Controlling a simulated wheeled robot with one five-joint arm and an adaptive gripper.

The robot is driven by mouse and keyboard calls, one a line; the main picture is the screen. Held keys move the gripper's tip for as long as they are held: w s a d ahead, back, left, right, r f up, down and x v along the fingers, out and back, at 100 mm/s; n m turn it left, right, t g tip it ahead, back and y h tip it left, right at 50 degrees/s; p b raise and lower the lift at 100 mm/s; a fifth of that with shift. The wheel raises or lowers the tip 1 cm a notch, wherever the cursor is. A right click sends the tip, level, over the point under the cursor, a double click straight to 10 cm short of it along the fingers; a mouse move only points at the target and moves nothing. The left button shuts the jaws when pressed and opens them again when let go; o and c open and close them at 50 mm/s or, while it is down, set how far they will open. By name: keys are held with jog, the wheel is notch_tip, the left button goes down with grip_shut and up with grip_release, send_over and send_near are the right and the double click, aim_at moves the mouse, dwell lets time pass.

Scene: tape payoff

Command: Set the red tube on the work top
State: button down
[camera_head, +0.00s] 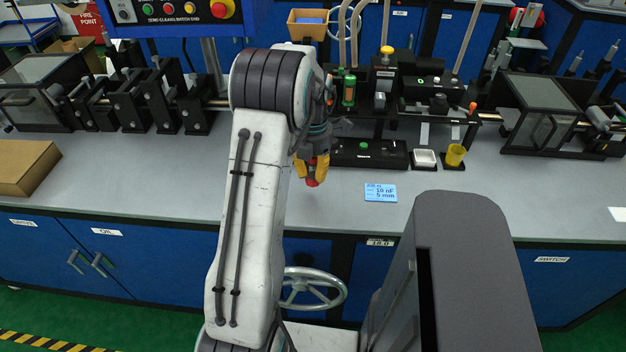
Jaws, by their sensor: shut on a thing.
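My gripper (313,168) has yellow fingers and points down over the grey work top (225,185), partly behind my own arm. It is shut on a small red thing, the red tube (312,182), whose lower end shows just below the fingertips. The upper part of the tube is hidden by the fingers. The tube looks a little above the work top, but I cannot tell the exact gap.
A blue label card (381,192) lies right of my gripper. A black device (368,153) with a green button stands behind it. A yellow cup (455,155) and a white tray (424,159) stand to the right.

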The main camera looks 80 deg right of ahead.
aim_at(313, 182)
jog(key=shift+f, duration=1.95)
jog(key=shift+f, duration=0.15)
jog(key=c, duration=1.1)
grip_release()
notch_tip(313, 182, up, 12)
